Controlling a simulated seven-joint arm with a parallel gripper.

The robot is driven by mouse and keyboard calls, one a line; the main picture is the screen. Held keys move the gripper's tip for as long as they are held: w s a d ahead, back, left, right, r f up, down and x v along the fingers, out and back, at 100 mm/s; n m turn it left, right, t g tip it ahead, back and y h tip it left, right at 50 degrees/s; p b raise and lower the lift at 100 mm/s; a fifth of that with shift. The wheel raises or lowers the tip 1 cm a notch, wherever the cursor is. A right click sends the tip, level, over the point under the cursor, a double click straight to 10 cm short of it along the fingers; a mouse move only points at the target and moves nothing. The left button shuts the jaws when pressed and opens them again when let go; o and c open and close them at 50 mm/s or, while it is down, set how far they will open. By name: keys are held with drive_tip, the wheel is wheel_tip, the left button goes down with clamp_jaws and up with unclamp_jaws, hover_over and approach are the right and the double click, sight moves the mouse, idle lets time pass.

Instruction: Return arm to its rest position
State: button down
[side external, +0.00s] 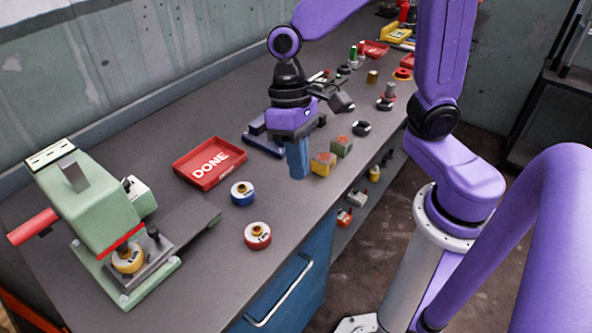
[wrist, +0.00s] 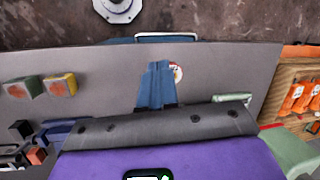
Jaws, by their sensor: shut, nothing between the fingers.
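My gripper (side external: 297,160) hangs over the middle of the bench with its blue fingers pointing down. The fingers are shut and hold nothing. They also show closed together in the wrist view (wrist: 158,82). My purple arm reaches in from the right, bent above the bench. A red DONE tray (side external: 183,172) lies to the left of my gripper and looks empty. A blue-and-white ring part (side external: 242,193) and a red-and-white ring part (side external: 257,236) stand on the bench left of and in front of the fingers.
A green press (side external: 95,205) with a red handle stands at the left, with a yellow ring part (side external: 128,260) in it. Yellow and green blocks (side external: 323,164) (side external: 341,146) sit close right of my fingers. Several small parts stand farther back. Bare bench surrounds the ring parts.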

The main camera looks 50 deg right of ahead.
drive_tip(key=s+d+n+t+h, duration=0.1)
drive_tip(key=s+d+n+t, duration=0.2)
drive_tip(key=s+d+n, duration=0.6)
drive_tip(key=shift+s+d+n+h, duration=0.2)
drive_tip(key=shift+s+n+h, duration=0.1)
drive_tip(key=shift+s+n, duration=0.4)
